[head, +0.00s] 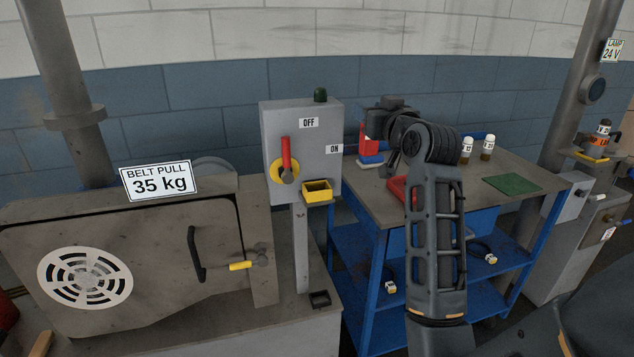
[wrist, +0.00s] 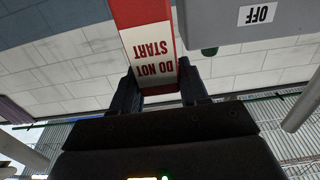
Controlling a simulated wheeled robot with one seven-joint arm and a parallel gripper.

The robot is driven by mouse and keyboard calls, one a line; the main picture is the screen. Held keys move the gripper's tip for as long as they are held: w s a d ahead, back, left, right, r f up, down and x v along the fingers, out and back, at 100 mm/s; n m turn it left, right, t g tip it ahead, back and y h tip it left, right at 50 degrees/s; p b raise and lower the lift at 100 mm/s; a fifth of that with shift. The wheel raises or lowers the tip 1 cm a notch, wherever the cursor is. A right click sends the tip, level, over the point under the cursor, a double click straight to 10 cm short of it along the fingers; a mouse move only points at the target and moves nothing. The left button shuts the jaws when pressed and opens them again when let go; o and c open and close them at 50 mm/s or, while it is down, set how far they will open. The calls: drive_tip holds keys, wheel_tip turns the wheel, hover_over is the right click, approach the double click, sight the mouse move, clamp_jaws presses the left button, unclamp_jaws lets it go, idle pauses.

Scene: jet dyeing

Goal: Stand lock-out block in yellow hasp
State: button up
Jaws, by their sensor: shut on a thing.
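The lock-out block (wrist: 149,48) is red with a white "DO NOT START" label, which reads upside down in the wrist view. My gripper (wrist: 160,88) is shut on its labelled part. The yellow hasp (head: 318,191) is an open-topped box on the lower right front of the grey switch box (head: 305,155). The block is apart from it, to its right and higher.
The switch box has a red lever (head: 287,158) and a green lamp (head: 320,95). The bench (head: 470,170) carries a red tray (head: 398,189), a green mat (head: 512,183) and small bottles (head: 487,147). A machine with a black handle (head: 196,254) stands left.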

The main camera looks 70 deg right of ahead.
sight(312, 150)
drive_tip(key=shift+w+r, duration=0.1)
drive_tip(key=shift+r, duration=0.2)
drive_tip(key=w+a+f, duration=0.2)
drive_tip(key=w, duration=0.1)
drive_tip(key=w+a+f, duration=0.1)
drive_tip(key=w+f, duration=0.1)
drive_tip(key=w, duration=0.1)
drive_tip(key=w+a+f, duration=0.2)
drive_tip(key=w+f, duration=0.1)
drive_tip(key=w, duration=0.1)
drive_tip(key=shift+a, duration=0.3)
drive_tip(key=shift+f+p, duration=0.3)
drive_tip(key=shift+f, duration=1.6)
drive_tip(key=shift+f, duration=0.1)
drive_tip(key=o, duration=1.1)
drive_tip(key=shift+r, duration=0.2)
drive_tip(key=b+v, duration=0.2)
drive_tip(key=v, duration=1)
drive_tip(key=shift+f, duration=0.1)
